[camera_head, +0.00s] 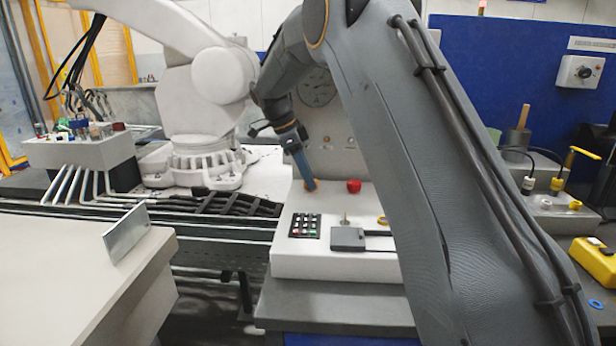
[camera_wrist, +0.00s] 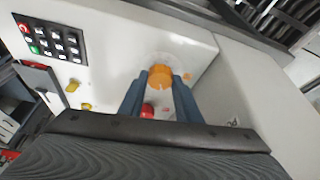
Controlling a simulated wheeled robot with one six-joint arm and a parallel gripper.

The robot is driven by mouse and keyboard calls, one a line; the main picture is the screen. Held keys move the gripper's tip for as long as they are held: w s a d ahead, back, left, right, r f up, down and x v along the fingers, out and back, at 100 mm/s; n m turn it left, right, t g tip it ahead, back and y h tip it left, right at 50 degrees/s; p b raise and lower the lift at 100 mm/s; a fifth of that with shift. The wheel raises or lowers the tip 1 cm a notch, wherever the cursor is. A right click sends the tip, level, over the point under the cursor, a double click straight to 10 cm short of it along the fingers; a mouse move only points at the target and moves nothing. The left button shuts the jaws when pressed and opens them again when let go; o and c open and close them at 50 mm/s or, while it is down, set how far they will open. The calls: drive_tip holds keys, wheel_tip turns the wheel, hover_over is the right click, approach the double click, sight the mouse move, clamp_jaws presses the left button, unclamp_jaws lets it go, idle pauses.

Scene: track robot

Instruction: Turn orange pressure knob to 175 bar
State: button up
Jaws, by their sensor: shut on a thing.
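The orange knob (camera_wrist: 160,74) sits on the light panel in the wrist view. My gripper (camera_wrist: 161,80) has its two blue fingers on either side of the knob and is shut on it. A small notch mark shows on the knob's near edge. In the head view my gripper (camera_head: 310,186) points down at the panel, and only a sliver of the orange knob (camera_head: 311,184) shows at its tips. A round dial (camera_head: 316,88) is on the upright panel behind, partly covered by my arm; its reading is too small to tell.
A red button (camera_head: 354,186) is just right of the knob. A keypad (camera_head: 305,226) and a dark flat box (camera_head: 347,239) lie nearer on the console (camera_head: 290,262). A white robot arm (camera_head: 205,90) stands at the left. A yellow box (camera_head: 596,262) is at far right.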

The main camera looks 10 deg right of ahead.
drive_tip(key=o, duration=1.1)
drive_tip(key=shift+c, duration=0.2)
drive_tip(key=b+v, duration=0.1)
drive_tip(key=v, duration=0.6)
drive_tip(key=shift+r, duration=0.4)
drive_tip(key=shift+a, duration=0.1)
